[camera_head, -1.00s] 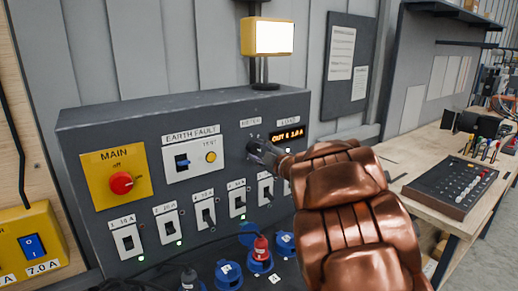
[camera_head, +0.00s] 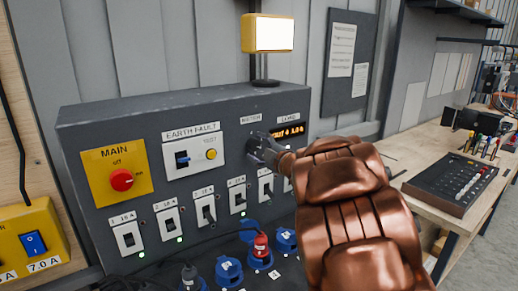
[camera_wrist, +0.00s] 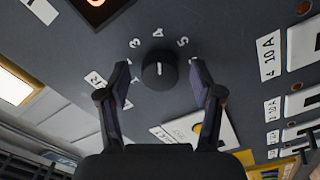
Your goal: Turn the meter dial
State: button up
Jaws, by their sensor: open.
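The meter dial (camera_wrist: 158,70) is a round black knob on the dark grey panel (camera_head: 90,130). In the wrist view its white mark points up, close to the number 4. Numbers 3, 4 and 5 show around it. My gripper (camera_wrist: 160,78) is open, with one finger on each side of the knob and a visible gap at both sides. In the head view my gripper (camera_head: 262,152) is at the panel and partly hides the dial. The orange display (camera_head: 288,132) beside it seems to read OUT 4 1.0 A.
The earth fault plate (camera_head: 192,150) and yellow main switch plate (camera_head: 116,177) lie left of the dial. A row of breaker switches (camera_head: 168,223) and blue sockets (camera_head: 229,272) sit below. A lamp (camera_head: 268,33) stands on top of the panel.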

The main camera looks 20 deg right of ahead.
jog(key=s+d, duration=0.2)
jog(key=s, duration=0.9)
jog(key=shift+s+d, duration=0.2)
jog(key=shift+s, duration=0.2)
jog(key=s+d+f+m+g+h, duration=0.2)
jog(key=s+d+m+g+h, duration=0.1)
jog(key=d+m+h, duration=0.4)
jog(key=s+a+f+m+g+h, duration=0.2)
jog(key=s+a+f+m+g, duration=0.2)
jog(key=s+f+m+g, duration=0.3)
jog(key=s+a+f+g+y, duration=0.2)
jog(key=s+a, duration=0.4)
jog(key=s, duration=0.3)
jog(key=s+a+f+g+y, duration=0.1)
jog(key=s+a+f+g, duration=0.3)
jog(key=s+a, duration=0.3)
jog(key=s+a+f+g+y, duration=0.2)
jog(key=s+a, duration=0.4)
jog(key=s, duration=0.5)
jog(key=shift+s+a+f+g+y, duration=0.2)
jog(key=shift+a+f+g+y, duration=0.15)
jog(key=shift+f+g, duration=0.45)
